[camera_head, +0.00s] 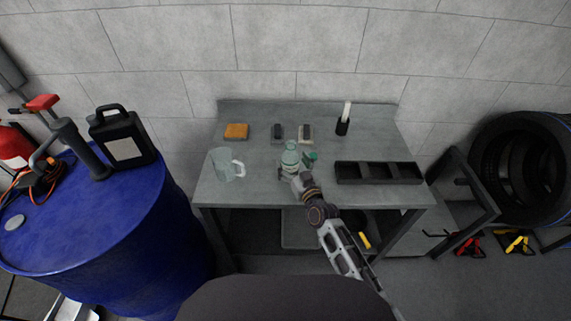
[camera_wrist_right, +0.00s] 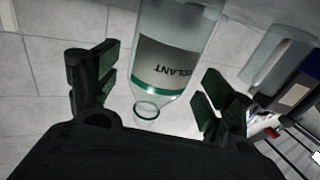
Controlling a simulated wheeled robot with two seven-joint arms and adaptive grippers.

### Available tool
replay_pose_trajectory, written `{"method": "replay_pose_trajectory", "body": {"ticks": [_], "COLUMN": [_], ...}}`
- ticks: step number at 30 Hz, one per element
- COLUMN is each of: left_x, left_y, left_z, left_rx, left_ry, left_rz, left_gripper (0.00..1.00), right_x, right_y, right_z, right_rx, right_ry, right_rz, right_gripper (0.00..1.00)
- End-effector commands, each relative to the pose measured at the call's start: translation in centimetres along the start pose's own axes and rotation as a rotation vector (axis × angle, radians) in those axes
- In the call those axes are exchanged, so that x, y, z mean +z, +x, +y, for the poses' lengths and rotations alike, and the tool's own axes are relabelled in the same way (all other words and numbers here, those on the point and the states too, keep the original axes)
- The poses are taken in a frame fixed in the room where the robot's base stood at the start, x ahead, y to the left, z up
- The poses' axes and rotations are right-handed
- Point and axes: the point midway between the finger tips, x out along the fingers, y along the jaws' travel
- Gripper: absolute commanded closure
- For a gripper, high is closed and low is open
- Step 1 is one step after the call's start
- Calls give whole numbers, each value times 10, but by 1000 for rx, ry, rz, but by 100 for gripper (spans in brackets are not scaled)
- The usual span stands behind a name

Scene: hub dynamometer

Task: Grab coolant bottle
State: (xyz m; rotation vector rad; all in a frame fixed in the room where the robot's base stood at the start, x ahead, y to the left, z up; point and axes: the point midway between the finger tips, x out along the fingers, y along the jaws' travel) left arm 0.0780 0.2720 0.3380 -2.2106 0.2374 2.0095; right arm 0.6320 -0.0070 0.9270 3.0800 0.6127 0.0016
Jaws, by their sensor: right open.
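The coolant bottle (camera_head: 290,157) is pale and translucent and stands on the grey workbench (camera_head: 255,188). In the wrist view the open right gripper (camera_wrist_right: 158,82) has one green-padded finger on each side of the bottle, with visible gaps. My left gripper is not in view.
A clear jug (camera_head: 225,165) stands left of the bottle, and a black divided tray (camera_head: 378,173) lies to the right. Behind are an orange sponge (camera_head: 236,131), small blocks (camera_head: 305,133) and a black holder (camera_head: 342,127). A blue drum (camera_head: 110,220) stands left of the bench.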

Motion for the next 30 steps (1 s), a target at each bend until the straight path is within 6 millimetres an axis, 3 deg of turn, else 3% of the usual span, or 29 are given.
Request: {"method": "replay_pose_trajectory", "body": {"ticks": [8,23,30], "left_x": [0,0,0], "left_y": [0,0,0], "left_z": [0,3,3], "left_rx": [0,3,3], "left_ry": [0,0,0], "left_rz": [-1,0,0], "left_gripper": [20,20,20], "right_x": [0,0,1], "right_y": [16,17,17], "right_z": [0,0,0], "right_rx": [0,-1,0], "right_ry": [0,0,0], "right_rz": [0,-1,-1], "right_gripper": [19,19,47]}}
